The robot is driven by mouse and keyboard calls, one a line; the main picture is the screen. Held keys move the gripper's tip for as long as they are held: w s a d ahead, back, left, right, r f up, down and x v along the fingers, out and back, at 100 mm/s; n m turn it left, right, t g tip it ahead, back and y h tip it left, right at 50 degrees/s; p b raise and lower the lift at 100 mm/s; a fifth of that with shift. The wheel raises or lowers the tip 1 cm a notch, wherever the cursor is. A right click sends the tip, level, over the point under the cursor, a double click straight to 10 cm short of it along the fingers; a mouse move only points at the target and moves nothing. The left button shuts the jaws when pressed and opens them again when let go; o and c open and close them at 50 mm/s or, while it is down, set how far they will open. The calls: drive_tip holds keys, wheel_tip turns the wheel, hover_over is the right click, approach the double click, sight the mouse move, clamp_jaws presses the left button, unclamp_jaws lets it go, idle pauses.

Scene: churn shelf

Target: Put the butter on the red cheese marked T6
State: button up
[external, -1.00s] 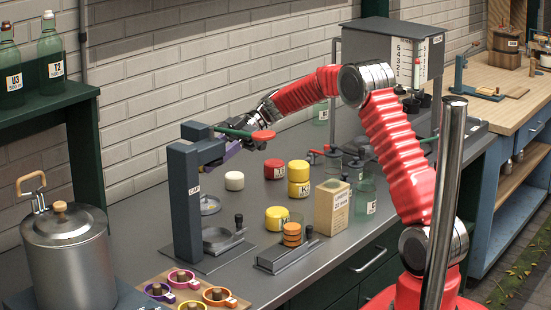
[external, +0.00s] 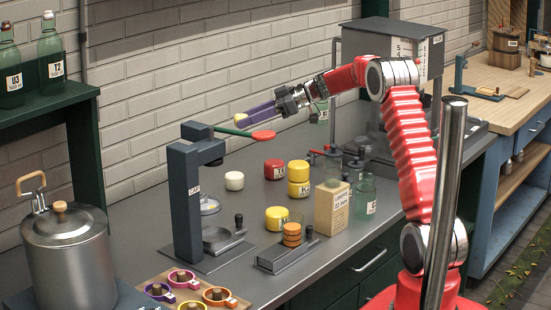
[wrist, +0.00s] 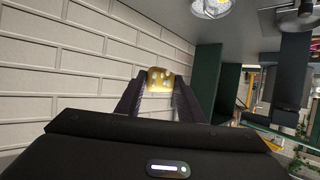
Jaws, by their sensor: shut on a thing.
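My gripper (external: 262,109), with purple fingers, is shut on the butter (external: 240,120), a small yellow piece at the fingertips. It is up in the air, above and behind the green lever of the press. The wrist view also shows the butter (wrist: 158,80) between the dark fingertips. The red cheese (external: 274,169) is on the grey bench, below and right of the gripper and well apart from it. Its label is too small to read, so I cannot confirm T6.
The dark press (external: 187,195) with its green, red-ended lever (external: 250,133) stands left of the red cheese. Stacked yellow cheeses (external: 299,188) are right of it, a white one (external: 234,180) left, another yellow one (external: 277,218) nearer. A box (external: 332,209) and jars stand further right.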

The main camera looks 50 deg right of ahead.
drive_tip(key=d+m+t+h, duration=0.2)
drive_tip(key=d+m+h, duration=0.2)
drive_tip(key=d, duration=1)
hover_over(280, 162)
wheel_tip(280, 162, down, 4)
drive_tip(key=shift+a+f, duration=0.15)
drive_tip(key=shift+f, duration=0.2)
drive_tip(key=shift+f, duration=3.15)
drive_tip(key=shift+f, duration=1.85)
drive_tip(key=shift+f, duration=0.1)
